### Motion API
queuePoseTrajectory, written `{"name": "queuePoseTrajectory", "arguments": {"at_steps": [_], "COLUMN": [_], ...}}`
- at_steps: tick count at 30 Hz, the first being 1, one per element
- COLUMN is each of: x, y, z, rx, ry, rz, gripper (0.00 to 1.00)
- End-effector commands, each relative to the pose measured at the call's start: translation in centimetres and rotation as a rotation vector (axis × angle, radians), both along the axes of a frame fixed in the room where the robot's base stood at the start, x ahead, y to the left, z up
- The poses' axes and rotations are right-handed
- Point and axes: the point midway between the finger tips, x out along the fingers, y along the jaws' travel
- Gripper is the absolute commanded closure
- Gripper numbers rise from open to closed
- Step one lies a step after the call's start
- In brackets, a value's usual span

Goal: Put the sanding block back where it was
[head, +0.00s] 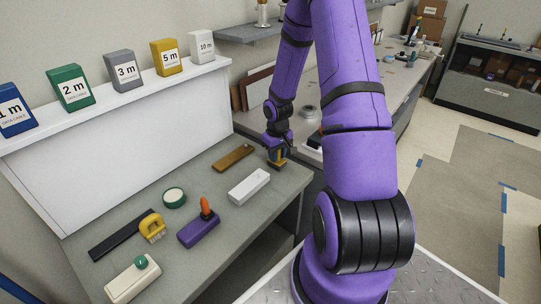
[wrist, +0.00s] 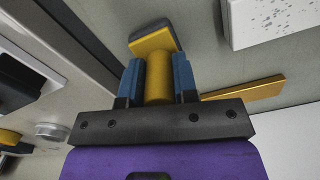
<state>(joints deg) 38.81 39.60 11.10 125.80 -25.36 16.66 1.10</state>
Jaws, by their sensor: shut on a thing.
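The sanding block (wrist: 152,42) has a yellow round handle, a yellow plate and a dark grey pad under it. In the wrist view, my gripper (wrist: 158,82) has its blue fingers shut on the handle from both sides. In the head view, my gripper (head: 277,151) is at the right end of the grey bench (head: 222,200), with the yellow of the sanding block (head: 278,159) below it. I cannot tell whether the pad touches the bench. The fingers hide part of the block.
Near my gripper lie a brown wooden piece (head: 233,158) and a white block (head: 249,187). Further left are a green-rimmed roll (head: 174,197), a purple block with an orange handle (head: 199,231), a yellow tool (head: 152,228) and a cream block (head: 133,280). Labelled boxes (head: 125,71) line the ledge.

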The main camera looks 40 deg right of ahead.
Motion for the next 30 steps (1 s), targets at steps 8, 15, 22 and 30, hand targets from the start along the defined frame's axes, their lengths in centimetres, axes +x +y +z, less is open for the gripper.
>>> {"name": "queuePoseTrajectory", "arguments": {"at_steps": [8,15,22,30], "x": [-0.4,-0.4,-0.4,-0.4], "y": [-0.6,-0.5,-0.5,-0.6], "z": [-0.8,-1.1,-1.1,0.1], "rx": [0.000,0.000,0.000,-0.001], "ry": [-0.002,-0.001,-0.001,-0.003], "rz": [-0.002,-0.002,-0.002,-0.004], "gripper": [0.98,0.59,0.47,0.47]}}
